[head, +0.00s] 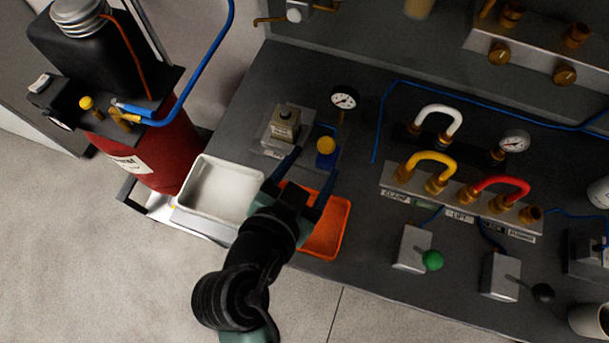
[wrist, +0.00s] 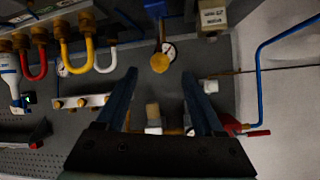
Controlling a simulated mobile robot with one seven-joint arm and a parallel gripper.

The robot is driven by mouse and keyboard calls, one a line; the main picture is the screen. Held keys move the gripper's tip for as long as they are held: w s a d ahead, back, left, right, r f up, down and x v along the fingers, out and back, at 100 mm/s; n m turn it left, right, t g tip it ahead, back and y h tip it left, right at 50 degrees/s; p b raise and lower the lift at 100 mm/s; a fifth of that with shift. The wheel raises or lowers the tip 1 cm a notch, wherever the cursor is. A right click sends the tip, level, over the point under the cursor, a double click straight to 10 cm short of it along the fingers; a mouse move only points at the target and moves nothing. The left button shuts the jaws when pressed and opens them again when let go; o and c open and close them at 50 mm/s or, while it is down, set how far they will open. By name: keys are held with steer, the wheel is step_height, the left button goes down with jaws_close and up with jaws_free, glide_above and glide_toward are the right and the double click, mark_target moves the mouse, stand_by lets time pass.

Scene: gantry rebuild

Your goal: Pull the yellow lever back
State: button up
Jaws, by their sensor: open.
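The yellow lever has a round yellow knob (head: 327,143) over a small blue base (head: 327,160) on the dark bench. In the wrist view the yellow knob (wrist: 159,63) sits on a brass-coloured stem (wrist: 161,36). My gripper (head: 315,162) is open, with its two dark blue fingers beside the lever. In the wrist view my gripper (wrist: 159,73) has the knob showing between its fingertips, with a gap on each side. I see no contact with the knob; its depth relative to the fingertips is hard to tell.
A box (head: 283,123) stands left of the lever, a gauge (head: 344,98) behind it. White (head: 205,213) and orange (head: 345,225) trays lie beneath and beside my arm. Coloured hoses (head: 432,158), a green-knobbed lever (head: 432,260) and a black-knobbed one (head: 543,292) are to the right.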

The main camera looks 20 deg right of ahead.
steer(key=v, duration=0.2)
steer(key=shift+s+a+r, duration=0.2)
steer(key=shift+s+a, duration=0.05)
stand_by(0.4)
